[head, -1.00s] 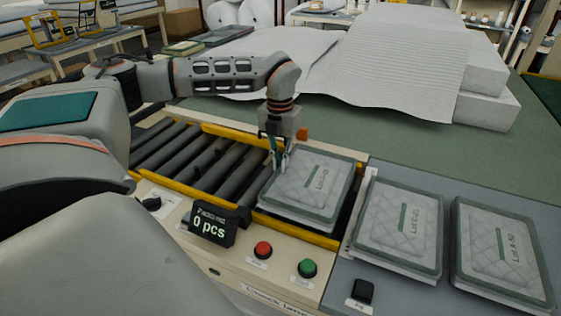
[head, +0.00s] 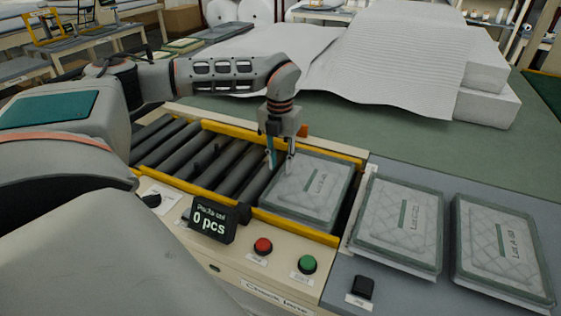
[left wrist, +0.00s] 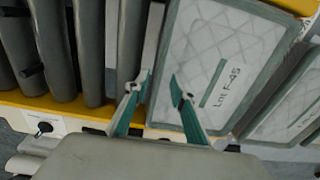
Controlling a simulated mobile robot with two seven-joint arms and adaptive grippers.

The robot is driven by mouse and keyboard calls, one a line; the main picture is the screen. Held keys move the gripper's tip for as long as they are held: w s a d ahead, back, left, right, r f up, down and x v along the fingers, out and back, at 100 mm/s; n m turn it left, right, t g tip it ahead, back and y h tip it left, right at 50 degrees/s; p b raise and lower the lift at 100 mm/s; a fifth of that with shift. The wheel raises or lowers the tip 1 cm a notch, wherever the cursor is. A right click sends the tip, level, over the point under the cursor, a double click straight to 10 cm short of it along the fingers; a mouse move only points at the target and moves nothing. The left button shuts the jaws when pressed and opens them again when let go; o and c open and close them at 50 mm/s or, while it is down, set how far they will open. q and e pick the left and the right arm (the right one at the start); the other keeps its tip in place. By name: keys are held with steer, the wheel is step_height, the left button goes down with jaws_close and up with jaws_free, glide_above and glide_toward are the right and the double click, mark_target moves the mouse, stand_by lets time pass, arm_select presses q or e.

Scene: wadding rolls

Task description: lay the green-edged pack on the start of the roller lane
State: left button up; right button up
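The green-edged pack (head: 308,196) is a grey quilted pad with a dull green border. It lies flat at the right end of the roller lane (head: 212,165), between the yellow rails. In the left wrist view the pack (left wrist: 215,65) has a label that seems to read "Lot F-45". My left gripper (head: 280,166) is over the pack's left edge. Its teal fingers (left wrist: 160,82) stand apart with nothing held between them, one beside the pack's edge and one over its face. My right gripper is in neither view.
Two similar packs lie on the grey table to the right, one near (head: 398,226) and one farther (head: 502,250). A counter display (head: 210,219) reads 0 pcs, with red (head: 263,246) and green (head: 307,264) buttons beside it. White wadding sheets (head: 400,60) lie behind.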

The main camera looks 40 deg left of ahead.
arm_select(q)
steer(key=shift+r, duration=0.1)
step_height(320, 180, up, 13)
stand_by(0.5)
stand_by(0.5)
